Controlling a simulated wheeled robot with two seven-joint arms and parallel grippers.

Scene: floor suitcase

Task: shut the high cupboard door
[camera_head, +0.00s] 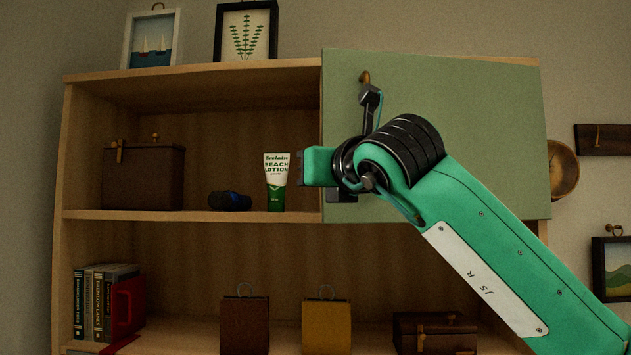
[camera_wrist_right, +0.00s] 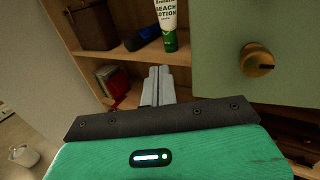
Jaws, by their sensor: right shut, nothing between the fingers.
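The high cupboard door (camera_head: 470,130) is a flat sage-green panel over the right part of the upper shelf; the left part of that shelf is uncovered. Its round brass knob (camera_head: 365,78) is near the door's upper left. In the right wrist view the door (camera_wrist_right: 215,50) and knob (camera_wrist_right: 257,60) are to the right of the fingers. My right gripper (camera_wrist_right: 157,72) is shut and empty, pointing toward the open shelf, left of the knob and apart from it. In the head view my right arm hides part of the door. My left gripper is not in view.
The open upper shelf holds a brown case (camera_head: 143,177), a dark blue object (camera_head: 229,201) and a lotion tube (camera_head: 277,182) close to my gripper. Books (camera_head: 105,300) and small cases (camera_head: 245,325) stand below. Framed pictures (camera_head: 246,33) stand on top.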

